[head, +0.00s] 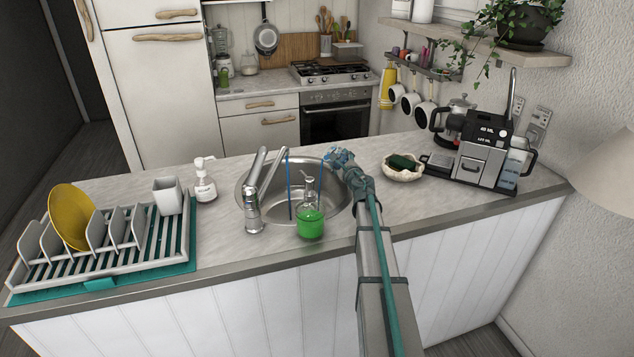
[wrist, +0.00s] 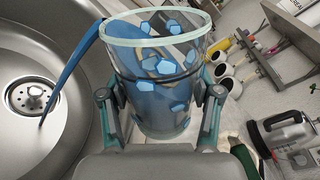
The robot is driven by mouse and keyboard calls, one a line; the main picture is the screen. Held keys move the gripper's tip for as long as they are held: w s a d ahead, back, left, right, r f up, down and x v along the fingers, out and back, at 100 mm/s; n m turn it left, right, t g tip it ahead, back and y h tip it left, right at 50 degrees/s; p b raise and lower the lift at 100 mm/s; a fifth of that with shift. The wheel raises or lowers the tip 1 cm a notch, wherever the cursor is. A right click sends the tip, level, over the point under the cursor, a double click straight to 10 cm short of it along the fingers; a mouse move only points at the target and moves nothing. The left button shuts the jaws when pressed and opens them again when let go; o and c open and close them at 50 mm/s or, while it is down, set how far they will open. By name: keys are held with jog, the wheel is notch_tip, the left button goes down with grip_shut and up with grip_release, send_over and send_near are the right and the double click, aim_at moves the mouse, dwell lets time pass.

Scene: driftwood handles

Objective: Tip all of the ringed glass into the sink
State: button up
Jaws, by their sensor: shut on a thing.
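My gripper (head: 343,160) is over the right part of the sink (head: 242,190) in the head view. In the wrist view my gripper (wrist: 158,110) is shut on a clear glass (wrist: 150,88) with a pale rim and blue pentagon marks. Blue liquid shows inside it. A blue stream (wrist: 72,72) runs from the rim's left side down into the sink basin (wrist: 65,25), near the drain (wrist: 30,95). Thin vertical blue streaks (head: 289,185) show over the sink in the head view. The glass is hard to make out there, and its exact tilt and remaining level are unclear.
A tap (head: 252,190) and a green soap bottle (head: 310,221) stand at the sink's near edge. A bowl with a sponge (head: 403,168) and a coffee machine (head: 483,150) are to the right. A dish rack (head: 95,245) and white dispenser (head: 205,182) are left.

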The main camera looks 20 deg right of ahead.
jog(key=shift+f+n+h, duration=0.15)
jog(key=shift+f+n, duration=0.1)
jog(key=shift+n, duration=0.45)
jog(key=shift+f+n+h, duration=0.15)
jog(key=shift+f+n, duration=0.05)
jog(key=shift+n, duration=0.5)
dwell(1.2)
jog(key=shift+f+n+b, duration=0.3)
jog(key=shift+n+b, duration=0.45)
jog(key=shift+n, duration=0.15)
dwell(0.7)
jog(key=shift+w+a+f+n+g, duration=0.2)
jog(key=shift+a+f+n+g, duration=0.1)
jog(key=shift+a+n, duration=0.4)
dwell(0.7)
jog(key=shift+a+r+n+h, duration=0.2)
jog(key=shift+r+n+h, duration=0.25)
jog(key=shift+n, duration=0.25)
dwell(0.5)
jog(key=shift+s+d+f+m, duration=0.2)
jog(key=shift+d+m, duration=0.45)
jog(key=shift+m, duration=0.45)
